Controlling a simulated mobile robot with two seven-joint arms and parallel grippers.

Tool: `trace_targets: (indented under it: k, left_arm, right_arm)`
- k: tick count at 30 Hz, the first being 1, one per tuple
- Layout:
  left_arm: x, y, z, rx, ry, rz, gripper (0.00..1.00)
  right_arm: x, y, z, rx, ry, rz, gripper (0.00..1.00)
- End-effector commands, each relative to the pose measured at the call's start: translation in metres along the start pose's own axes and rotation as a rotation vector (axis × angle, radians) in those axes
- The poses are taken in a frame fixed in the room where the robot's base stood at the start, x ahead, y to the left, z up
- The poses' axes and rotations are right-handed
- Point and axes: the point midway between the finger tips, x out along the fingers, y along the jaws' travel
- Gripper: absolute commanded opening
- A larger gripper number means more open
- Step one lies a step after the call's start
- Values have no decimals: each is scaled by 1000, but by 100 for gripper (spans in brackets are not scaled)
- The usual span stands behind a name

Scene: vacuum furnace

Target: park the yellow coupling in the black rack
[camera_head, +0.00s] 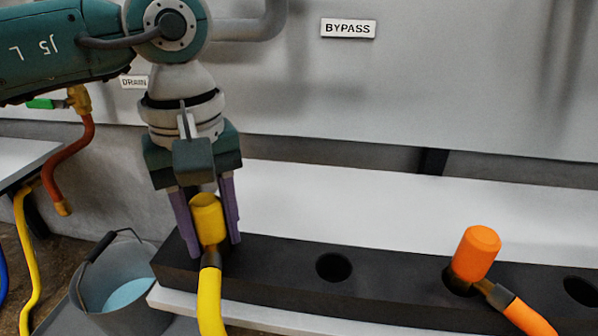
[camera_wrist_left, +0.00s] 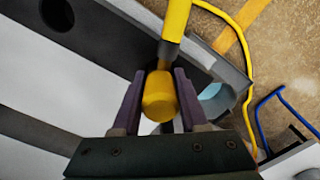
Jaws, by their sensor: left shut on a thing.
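The yellow coupling (camera_head: 208,222) is a short yellow cylinder with a yellow hose running down from it toward the front. My left gripper (camera_head: 207,222) points down with its purple fingers shut on the coupling, at the left end of the black rack (camera_head: 300,297). In the left wrist view the coupling (camera_wrist_left: 160,97) sits between the two fingers (camera_wrist_left: 158,95). Its lower end and any hole under it are hidden, so I cannot tell whether it is in the rack or just above it. My right gripper is not in view.
An orange coupling (camera_head: 475,254) stands in a rack hole on the right. An empty hole (camera_head: 334,267) lies between the couplings, another (camera_head: 581,290) at the far right. A grey bucket (camera_head: 122,285) stands left of the rack. The white shelf (camera_head: 400,215) behind is clear.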

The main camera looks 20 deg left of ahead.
Motion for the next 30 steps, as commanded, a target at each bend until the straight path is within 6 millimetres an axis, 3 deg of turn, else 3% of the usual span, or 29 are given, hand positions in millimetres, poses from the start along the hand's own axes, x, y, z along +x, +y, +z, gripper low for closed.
trace_targets:
  k: [28, 29, 30]
  left_arm:
    - [6, 0, 0, 0, 1, 1, 0]
    - [5, 0, 0, 0, 1, 1, 46]
    - [5, 0, 0, 0, 0, 1, 51]
  right_arm:
    - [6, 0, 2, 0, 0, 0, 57]
    - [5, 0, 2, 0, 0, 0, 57]
    - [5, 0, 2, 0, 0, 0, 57]
